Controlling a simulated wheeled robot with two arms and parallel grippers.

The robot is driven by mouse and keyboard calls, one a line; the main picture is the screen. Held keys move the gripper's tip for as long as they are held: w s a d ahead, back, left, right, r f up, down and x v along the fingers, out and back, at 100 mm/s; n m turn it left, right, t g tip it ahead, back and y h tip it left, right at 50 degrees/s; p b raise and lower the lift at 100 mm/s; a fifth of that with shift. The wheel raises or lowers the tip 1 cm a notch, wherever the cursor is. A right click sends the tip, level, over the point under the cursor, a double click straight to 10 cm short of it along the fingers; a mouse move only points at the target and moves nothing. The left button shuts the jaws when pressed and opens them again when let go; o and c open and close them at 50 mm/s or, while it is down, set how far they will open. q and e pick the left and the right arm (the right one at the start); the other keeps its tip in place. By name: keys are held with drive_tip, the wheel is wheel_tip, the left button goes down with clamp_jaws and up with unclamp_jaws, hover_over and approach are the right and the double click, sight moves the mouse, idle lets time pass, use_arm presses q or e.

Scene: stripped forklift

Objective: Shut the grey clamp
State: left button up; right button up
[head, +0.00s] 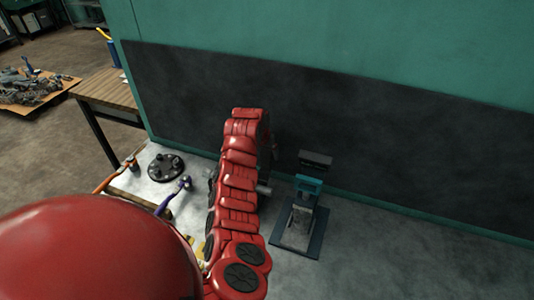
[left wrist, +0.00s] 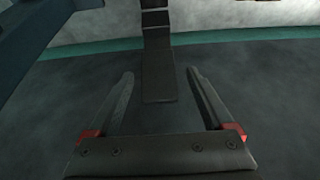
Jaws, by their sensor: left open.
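The clamp (head: 300,222) stands on the bench right of my red left arm in the head view. It has a dark blue base plate, a pale grey plate, a teal block and a dark grey piece (head: 316,160) raised at the back. My left gripper (left wrist: 160,76) is open in the left wrist view, its two fingers spread wide. A dark grey strip (left wrist: 158,75), likely part of the clamp, shows beyond and between the fingertips. Nothing is visibly gripped; contact cannot be told. In the head view my arm hides most of this gripper. My right gripper is not in view.
A black round flange (head: 165,167) and tools with orange and purple handles lie on the bench left of my arm. A green wall with a dark panel (head: 400,130) rises behind the clamp. The bench right of the clamp is clear. A wooden table (head: 108,90) stands farther left.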

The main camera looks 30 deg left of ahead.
use_arm(q)
drive_tip(key=shift+p+x, duration=0.3)
drive_tip(key=shift+x, duration=1.5)
clamp_jaws()
drive_tip(key=shift+c, duration=2)
unclamp_jaws()
